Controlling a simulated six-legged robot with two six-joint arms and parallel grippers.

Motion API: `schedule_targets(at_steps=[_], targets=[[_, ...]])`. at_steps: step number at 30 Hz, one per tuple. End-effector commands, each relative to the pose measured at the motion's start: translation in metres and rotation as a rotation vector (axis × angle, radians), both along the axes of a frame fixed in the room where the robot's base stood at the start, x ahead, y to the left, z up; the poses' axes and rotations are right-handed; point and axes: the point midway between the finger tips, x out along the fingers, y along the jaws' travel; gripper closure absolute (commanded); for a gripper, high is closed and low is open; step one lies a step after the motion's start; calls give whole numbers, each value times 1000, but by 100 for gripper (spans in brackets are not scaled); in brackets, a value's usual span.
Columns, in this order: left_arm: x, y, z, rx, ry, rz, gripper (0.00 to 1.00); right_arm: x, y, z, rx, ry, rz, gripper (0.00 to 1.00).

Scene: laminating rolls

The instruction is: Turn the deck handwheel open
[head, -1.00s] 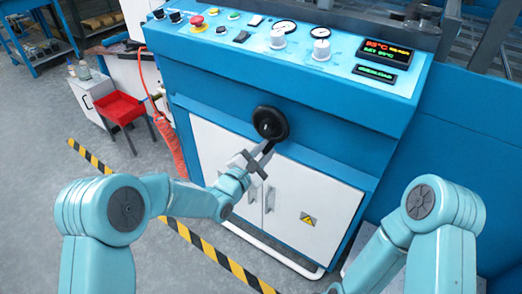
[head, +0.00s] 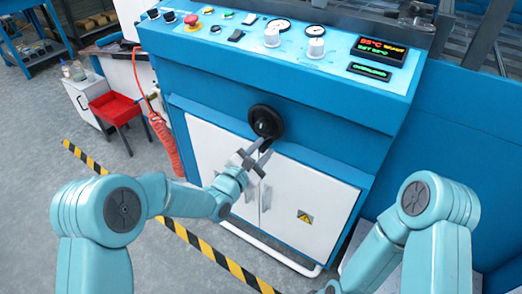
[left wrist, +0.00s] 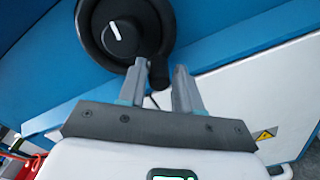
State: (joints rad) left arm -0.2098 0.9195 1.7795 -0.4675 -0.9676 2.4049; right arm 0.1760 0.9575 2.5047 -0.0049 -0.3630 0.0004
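The deck handwheel is a black round wheel (head: 266,121) on the blue front of the machine, above the white cabinet doors. My left gripper (head: 267,148) is at the wheel's lower edge. In the left wrist view its two fingers (left wrist: 160,72) are apart, with the left fingertip overlapping the lower right rim. Whether it touches cannot be told.
The sloped control panel (head: 215,38) above carries a red emergency button (head: 191,19), gauges and lit displays (head: 380,50). White cabinet doors (head: 300,190) lie below the wheel. A red tray stand (head: 115,107) and a red coiled hose (head: 165,143) are at the left.

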Motion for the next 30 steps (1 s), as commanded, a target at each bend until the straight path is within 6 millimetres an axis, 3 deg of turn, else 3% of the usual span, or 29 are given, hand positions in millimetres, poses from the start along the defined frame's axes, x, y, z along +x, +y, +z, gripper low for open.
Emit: schedule_targets(at_steps=[7, 21, 30], targets=[[-14, 12, 1, 0, 1, 2, 66, 0, 0, 4, 0, 0, 0, 57], [-109, 80, 1, 0, 3, 3, 66, 0, 0, 20, 0, 0, 0, 57], [-132, 96, 0, 0, 0, 0, 66, 0, 0, 22, 0, 0, 0, 57]])
